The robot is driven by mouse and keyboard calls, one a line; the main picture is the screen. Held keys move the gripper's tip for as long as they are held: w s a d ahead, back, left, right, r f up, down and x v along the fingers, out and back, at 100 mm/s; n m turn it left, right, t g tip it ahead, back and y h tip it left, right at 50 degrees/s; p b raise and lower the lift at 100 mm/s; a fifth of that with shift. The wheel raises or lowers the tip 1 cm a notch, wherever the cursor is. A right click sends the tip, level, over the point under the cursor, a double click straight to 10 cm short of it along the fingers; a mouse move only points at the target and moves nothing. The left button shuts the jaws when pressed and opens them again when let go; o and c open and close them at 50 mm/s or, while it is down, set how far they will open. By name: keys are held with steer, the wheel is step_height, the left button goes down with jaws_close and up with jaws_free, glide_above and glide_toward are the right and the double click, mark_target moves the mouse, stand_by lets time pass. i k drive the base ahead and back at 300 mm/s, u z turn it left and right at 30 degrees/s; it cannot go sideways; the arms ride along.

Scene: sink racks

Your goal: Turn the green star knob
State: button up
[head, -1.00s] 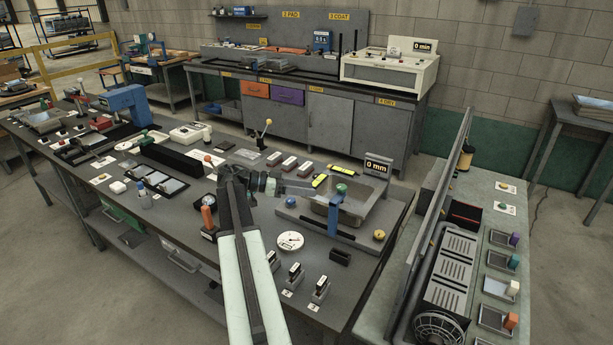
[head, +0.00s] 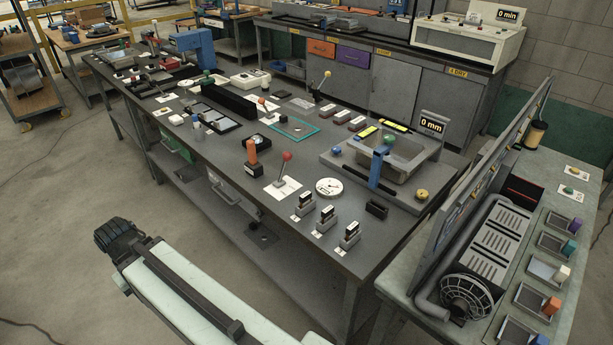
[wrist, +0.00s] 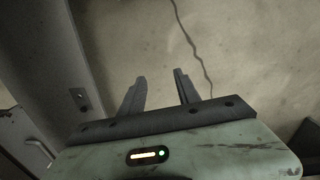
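Another green knob (head: 569,189) lies on a white card on the right bench. Both are too small to tell which is star-shaped. My gripper (wrist: 159,76) is open and empty in the wrist view, over bare floor. In the head view the dark end of my arm (head: 115,236) is at the lower left, off the bench's front edge and far from both green knobs.
The long bench (head: 290,240) carries a blue knob (head: 336,150), a yellow knob (head: 422,195), a red-ball lever (head: 287,156), a dial (head: 329,187) and several stamps. An upright panel (head: 484,190) edges the right bench. Floor in front is clear.

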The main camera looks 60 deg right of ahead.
mark_target(388, 139)
steer(key=z, duration=0.2)
steer(key=k, duration=1.45)
steer(key=u, duration=0.4)
steer(key=i, duration=1)
steer(key=z, duration=0.05)
